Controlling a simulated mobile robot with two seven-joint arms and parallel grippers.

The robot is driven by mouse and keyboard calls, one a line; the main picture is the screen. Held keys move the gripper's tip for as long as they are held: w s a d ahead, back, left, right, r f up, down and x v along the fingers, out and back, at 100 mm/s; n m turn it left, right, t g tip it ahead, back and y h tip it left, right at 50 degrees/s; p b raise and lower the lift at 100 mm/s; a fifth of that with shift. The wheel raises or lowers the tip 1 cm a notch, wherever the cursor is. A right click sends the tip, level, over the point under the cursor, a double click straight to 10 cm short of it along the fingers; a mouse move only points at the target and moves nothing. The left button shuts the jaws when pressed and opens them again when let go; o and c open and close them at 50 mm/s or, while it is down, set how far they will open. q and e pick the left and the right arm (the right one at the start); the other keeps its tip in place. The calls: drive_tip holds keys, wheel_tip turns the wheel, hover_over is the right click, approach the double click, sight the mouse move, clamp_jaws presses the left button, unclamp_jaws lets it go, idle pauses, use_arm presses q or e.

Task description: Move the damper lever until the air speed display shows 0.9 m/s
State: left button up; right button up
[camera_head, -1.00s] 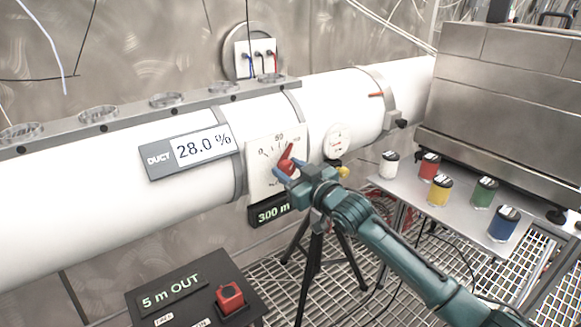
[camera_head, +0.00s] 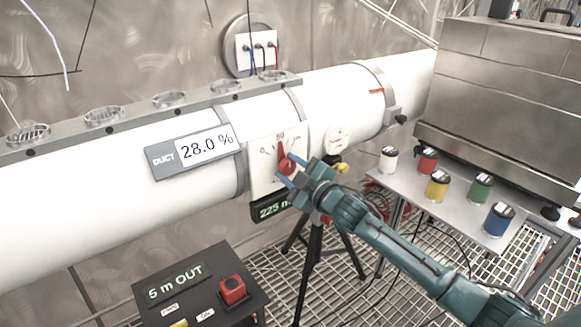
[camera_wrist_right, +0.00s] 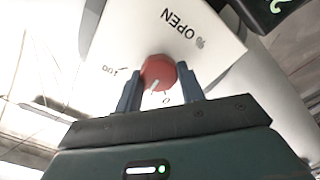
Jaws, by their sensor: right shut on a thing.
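The red damper lever (camera_head: 282,151) turns on a white dial plate (camera_head: 262,180) on the white duct, and its tip points almost straight up near the 50 mark. My right gripper (camera_head: 287,171) is shut on the lever's red hub. In the right wrist view the red hub (camera_wrist_right: 158,72) sits between the two blue fingers of my gripper (camera_wrist_right: 160,92), in front of the plate marked OPEN. A black display (camera_head: 270,208) under the plate starts with 225 m; my gripper hides its right end. No display reads in m/s. My left gripper is out of view.
A grey DUCT display (camera_head: 195,151) reads 28.0 %. A black box (camera_head: 200,290) with a red button (camera_head: 232,289) reads 5 m OUT. Several coloured jars stand on a metal shelf (camera_head: 445,212) at right.

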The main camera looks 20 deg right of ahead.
idle(0.5)
drive_tip(key=o, duration=0.6)
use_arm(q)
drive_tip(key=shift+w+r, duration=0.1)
use_arm(e)
drive_tip(key=o, duration=0.4)
drive_tip(key=shift+c, duration=0.2)
drive_tip(key=shift+s, duration=0.1)
use_arm(q)
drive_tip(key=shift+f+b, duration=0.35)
drive_tip(key=shift+b, duration=0.2)
use_arm(e)
drive_tip(key=v, duration=1.3)
